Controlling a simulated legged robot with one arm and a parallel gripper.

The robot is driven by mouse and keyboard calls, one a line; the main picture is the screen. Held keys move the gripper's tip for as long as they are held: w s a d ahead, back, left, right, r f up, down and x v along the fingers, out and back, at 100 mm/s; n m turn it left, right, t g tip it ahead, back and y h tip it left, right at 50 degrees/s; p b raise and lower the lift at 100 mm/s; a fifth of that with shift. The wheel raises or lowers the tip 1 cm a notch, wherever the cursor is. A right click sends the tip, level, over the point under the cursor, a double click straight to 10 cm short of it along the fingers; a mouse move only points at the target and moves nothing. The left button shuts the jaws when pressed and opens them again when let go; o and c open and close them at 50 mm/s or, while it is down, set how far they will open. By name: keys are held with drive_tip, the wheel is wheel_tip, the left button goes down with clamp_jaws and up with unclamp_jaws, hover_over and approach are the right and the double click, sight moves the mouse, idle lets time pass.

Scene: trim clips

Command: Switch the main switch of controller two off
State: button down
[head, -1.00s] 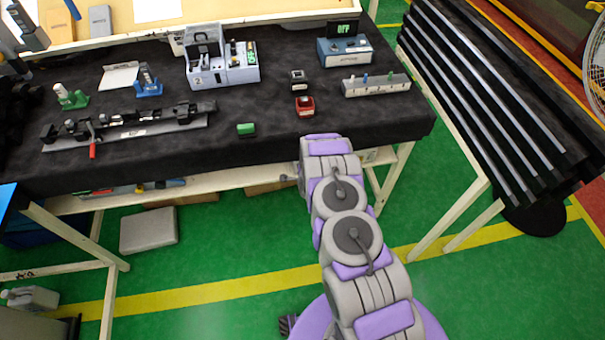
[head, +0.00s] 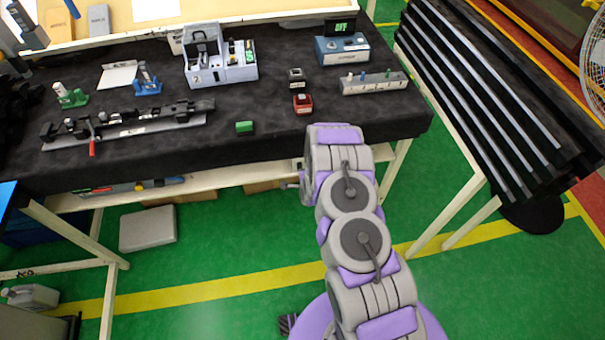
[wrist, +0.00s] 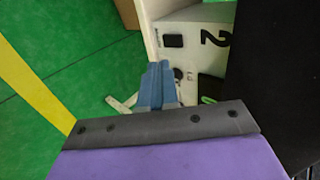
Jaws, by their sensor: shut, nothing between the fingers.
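Controller two, a white box marked "2" (wrist: 198,28), shows in the wrist view beside the black cloth. A black rocker-like switch (wrist: 172,41) sits on its face, and a round dark part lies lower, close to the fingers. A black part with a green edge (wrist: 209,92) is at the lower right of the face. I cannot tell which is the main switch. My gripper (wrist: 156,68) is shut and empty, its blue-grey fingers in front of the box's lower left side. Contact cannot be told. In the head view my arm hides most of this area.
The black-covered table (head: 350,115) carries a two-part device (head: 220,65), a blue box with a lit display (head: 341,48) and small coloured blocks. A pale shelf (head: 235,172) runs below. Black rails (head: 480,100) stand at right. Green floor is free in front.

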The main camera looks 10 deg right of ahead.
drive_tip(key=v, duration=0.6)
drive_tip(key=shift+r+p, duration=0.2)
drive_tip(key=shift+p, duration=0.15)
drive_tip(key=shift+a, duration=0.1)
